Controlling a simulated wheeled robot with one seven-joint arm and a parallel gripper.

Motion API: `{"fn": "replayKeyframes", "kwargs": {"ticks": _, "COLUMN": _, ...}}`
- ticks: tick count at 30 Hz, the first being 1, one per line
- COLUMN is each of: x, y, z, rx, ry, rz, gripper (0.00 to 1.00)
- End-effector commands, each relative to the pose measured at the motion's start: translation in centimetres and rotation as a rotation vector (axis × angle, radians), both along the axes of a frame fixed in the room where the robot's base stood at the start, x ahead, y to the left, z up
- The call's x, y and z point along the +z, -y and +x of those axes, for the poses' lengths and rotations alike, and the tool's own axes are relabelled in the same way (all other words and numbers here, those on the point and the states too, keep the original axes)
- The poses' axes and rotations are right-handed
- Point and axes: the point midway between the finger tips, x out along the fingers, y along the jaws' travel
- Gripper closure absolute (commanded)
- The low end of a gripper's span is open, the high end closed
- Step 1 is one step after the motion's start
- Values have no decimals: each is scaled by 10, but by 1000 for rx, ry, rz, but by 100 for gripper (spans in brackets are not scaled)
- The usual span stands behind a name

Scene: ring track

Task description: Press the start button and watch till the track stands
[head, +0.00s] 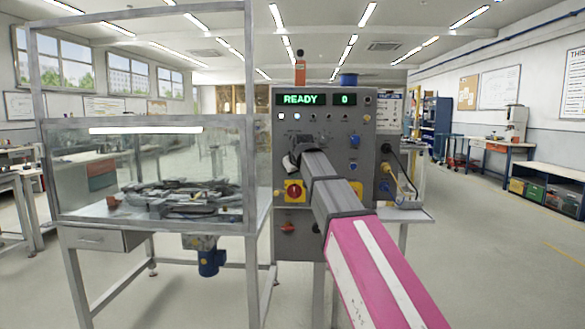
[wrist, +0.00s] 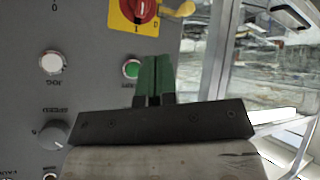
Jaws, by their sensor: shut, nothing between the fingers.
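The grey control panel (head: 345,125) stands upright, with a lit display (head: 315,99) reading READY and 0. In the wrist view, a green button (wrist: 131,69) with a pale rim sits on the panel; its label is mostly covered. My gripper (wrist: 153,58) is shut and empty, its green fingers just right of that button and partly over its edge. I cannot tell whether they touch the panel. In the head view my arm hides the button and the fingertips. The track (head: 180,195) lies inside a glass-walled case left of the panel.
A red rotary switch (head: 293,192) on a yellow plate is close by on the panel. A white button (wrist: 51,63) and a speed knob (wrist: 53,133) also sit there. The case's metal frame (head: 251,180) stands just left of the panel. Open floor (head: 490,270) lies to the right.

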Motion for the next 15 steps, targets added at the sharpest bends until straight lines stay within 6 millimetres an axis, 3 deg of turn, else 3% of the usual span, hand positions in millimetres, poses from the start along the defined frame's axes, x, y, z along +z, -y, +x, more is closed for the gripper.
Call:
{"fn": "replayKeyframes", "kwargs": {"ticks": 8, "x": 0, "y": 0, "z": 1, "rx": 0, "ry": -1, "rz": 0, "gripper": 100}}
{"fn": "replayKeyframes", "kwargs": {"ticks": 15, "x": 0, "y": 0, "z": 14, "rx": 0, "ry": -1, "rz": 0, "gripper": 100}}
